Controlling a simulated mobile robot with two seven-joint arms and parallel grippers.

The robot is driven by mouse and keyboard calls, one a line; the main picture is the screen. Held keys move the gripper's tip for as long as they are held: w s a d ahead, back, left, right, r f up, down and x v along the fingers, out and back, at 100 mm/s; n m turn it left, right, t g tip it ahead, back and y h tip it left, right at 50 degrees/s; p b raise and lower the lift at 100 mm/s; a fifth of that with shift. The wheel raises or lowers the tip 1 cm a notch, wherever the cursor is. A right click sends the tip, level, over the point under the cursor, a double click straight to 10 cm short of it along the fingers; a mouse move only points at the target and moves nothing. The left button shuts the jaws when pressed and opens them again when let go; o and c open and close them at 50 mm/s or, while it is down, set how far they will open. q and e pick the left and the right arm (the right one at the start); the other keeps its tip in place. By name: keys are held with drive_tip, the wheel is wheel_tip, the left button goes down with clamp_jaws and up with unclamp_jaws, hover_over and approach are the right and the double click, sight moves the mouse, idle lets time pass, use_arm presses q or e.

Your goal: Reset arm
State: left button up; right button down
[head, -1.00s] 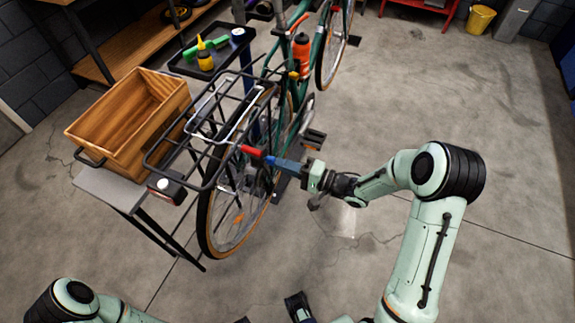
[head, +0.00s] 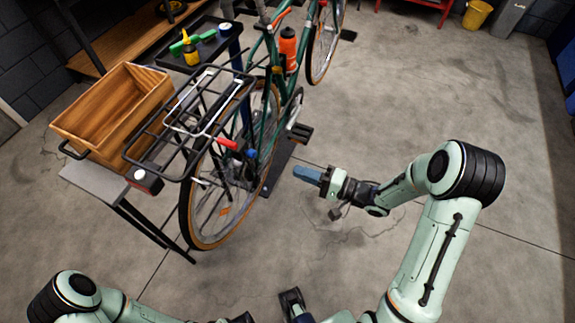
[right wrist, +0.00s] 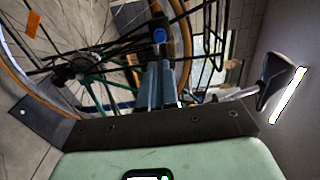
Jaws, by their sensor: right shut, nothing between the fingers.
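My right gripper (head: 300,173) is in free space right of the bicycle, above the floor. Its blue fingers are together with nothing between them. They also show close together in the right wrist view (right wrist: 159,68). The green bicycle (head: 266,70) stands upright with its rear wheel (head: 191,220) toward me. A lever with a red handle (head: 226,143) and a blue end (head: 252,153) is at the rear wheel, apart from my gripper. A blue round knob (right wrist: 160,36) shows beyond the fingertips in the right wrist view.
A black rack (head: 150,130) sits over the rear wheel. A wooden crate (head: 70,128) stands on a grey bench (head: 90,184) at left. A black tray (head: 232,38) holds a yellow bottle (head: 190,55) and a green tool (head: 205,36).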

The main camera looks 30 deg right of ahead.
drive_tip(key=shift+v, duration=1.15)
use_arm(q)
drive_tip(key=shift+r, duration=0.1)
use_arm(e)
drive_tip(key=shift+f, duration=0.1)
drive_tip(key=s+a+f+g+h+p, duration=0.15)
drive_tip(key=f+h, duration=0.25)
drive_tip(key=f, duration=0.5)
drive_tip(key=a+f+g+h+p, duration=0.2)
drive_tip(key=a+f+g+h, duration=0.1)
drive_tip(key=f, duration=0.5)
use_arm(q)
wheel_tip(320, 180, up, 7)
drive_tip(key=w+p, duration=0.2)
drive_tip(key=p, duration=0.1)
drive_tip(key=shift+w, duration=0.3)
use_arm(e)
drive_tip(key=s+a+f+n+g, duration=0.3)
drive_tip(key=s+g, duration=0.2)
drive_tip(key=s, duration=0.5)
drive_tip(key=s+a+f+n+g+h, duration=0.1)
drive_tip(key=s+a+f+g, duration=0.3)
drive_tip(key=s, duration=0.6)
drive_tip(key=shift+a+f+n+g, duration=0.3)
drive_tip(key=shift+n+g, duration=0.25)
drive_tip(key=shift+n, duration=0.35)
use_arm(q)
drive_tip(key=shift+d, duration=0.1)
use_arm(e)
drive_tip(key=shift+w, duration=0.1)
